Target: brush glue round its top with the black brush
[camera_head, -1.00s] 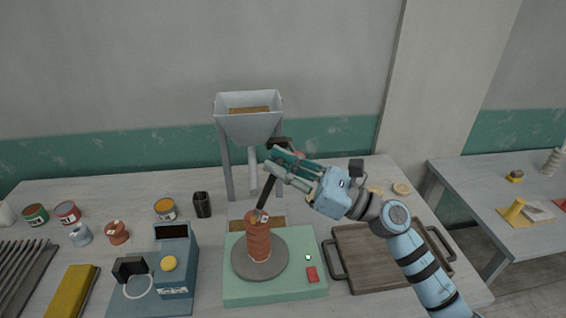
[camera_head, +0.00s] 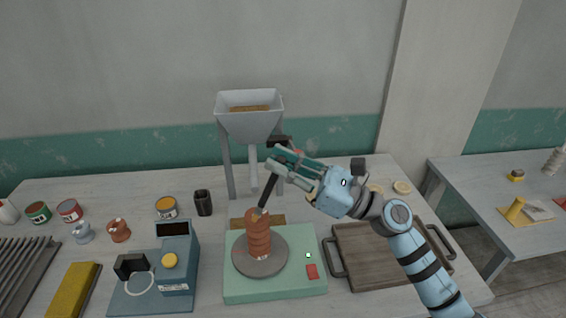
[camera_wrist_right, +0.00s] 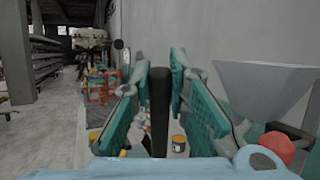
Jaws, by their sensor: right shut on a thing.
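A reddish-brown clay piece with stacked ridges (camera_head: 259,238) stands upright on a round grey wheel plate (camera_head: 276,262), on top of a pale green base (camera_head: 240,292). My right gripper (camera_head: 276,164) is shut on the black brush (camera_head: 269,189), above and slightly right of the clay piece. The brush slants down to the left, and its tip is at the clay's top; I cannot tell whether it touches. In the right wrist view the black handle (camera_wrist_right: 158,112) stands between the teal finger pads. Glue cannot be made out on the clay. My left gripper is out of view.
A grey hopper on legs (camera_head: 249,120) stands behind the wheel. A wooden board with handles (camera_head: 375,255) lies right, under my right arm. A blue device (camera_head: 177,268), a black cup (camera_head: 203,203), small pots and tins stand left. A yellow block (camera_head: 74,290) lies front left.

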